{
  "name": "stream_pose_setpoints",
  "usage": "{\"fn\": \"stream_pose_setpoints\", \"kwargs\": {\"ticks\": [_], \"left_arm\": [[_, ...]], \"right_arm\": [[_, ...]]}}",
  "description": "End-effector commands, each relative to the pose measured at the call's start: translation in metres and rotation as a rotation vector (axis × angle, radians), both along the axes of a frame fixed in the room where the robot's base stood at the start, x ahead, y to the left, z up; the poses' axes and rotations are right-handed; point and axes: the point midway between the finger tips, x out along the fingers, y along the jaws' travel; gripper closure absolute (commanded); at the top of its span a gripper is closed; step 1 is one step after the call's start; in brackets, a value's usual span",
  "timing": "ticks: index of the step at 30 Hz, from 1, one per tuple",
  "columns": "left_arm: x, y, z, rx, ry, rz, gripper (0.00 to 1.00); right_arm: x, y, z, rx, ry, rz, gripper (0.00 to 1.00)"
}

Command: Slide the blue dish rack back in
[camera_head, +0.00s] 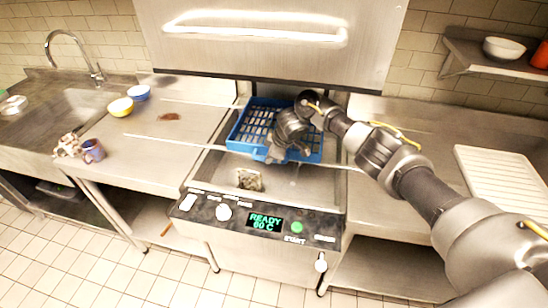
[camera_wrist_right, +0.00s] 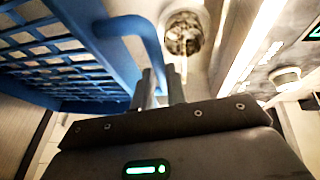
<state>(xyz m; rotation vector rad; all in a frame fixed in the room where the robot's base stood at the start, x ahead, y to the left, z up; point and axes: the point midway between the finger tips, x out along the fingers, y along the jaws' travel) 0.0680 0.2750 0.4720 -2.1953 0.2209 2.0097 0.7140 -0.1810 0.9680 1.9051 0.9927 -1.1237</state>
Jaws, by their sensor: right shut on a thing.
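The blue dish rack (camera_head: 243,149) sits inside the dishwasher (camera_head: 220,165), under its raised hood (camera_head: 270,40). Its grid floor shows and I see no dishes in it. My right gripper (camera_head: 276,154) is at the rack's front side. In the right wrist view, the fingers of that gripper (camera_wrist_right: 162,88) are shut on the rack's blue handle (camera_wrist_right: 143,30). The rack's grid (camera_wrist_right: 50,50) fills the upper left there. The arm hides part of the rack's right side. My left gripper is not in view.
A speckled round drain or strainer (camera_head: 249,180) lies in front of the rack. Thin rails (camera_head: 180,142) run out leftward. A ribbed white board (camera_head: 505,180) lies at right.

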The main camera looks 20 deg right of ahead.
Motion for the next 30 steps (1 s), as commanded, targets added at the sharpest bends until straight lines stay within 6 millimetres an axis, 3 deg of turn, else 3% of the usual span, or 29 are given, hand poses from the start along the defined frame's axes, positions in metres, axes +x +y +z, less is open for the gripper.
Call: {"fn": "stream_pose_setpoints", "kwargs": {"ticks": [11, 12, 16, 25, 30], "left_arm": [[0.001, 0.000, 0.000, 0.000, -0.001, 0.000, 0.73], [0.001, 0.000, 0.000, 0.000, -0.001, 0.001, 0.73], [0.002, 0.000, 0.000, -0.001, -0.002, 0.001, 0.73], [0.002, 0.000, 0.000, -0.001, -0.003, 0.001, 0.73], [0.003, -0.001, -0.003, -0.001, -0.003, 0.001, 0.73]], "right_arm": [[0.000, 0.000, 0.000, 0.000, 0.000, -0.003, 1.00], [0.000, 0.000, 0.000, 0.000, 0.000, -0.003, 0.82], [0.000, 0.000, 0.000, 0.000, 0.000, -0.003, 0.65], [0.000, -0.001, 0.001, -0.001, 0.000, -0.004, 0.64], [-0.005, -0.005, 0.017, -0.001, -0.002, -0.001, 0.64]]}}
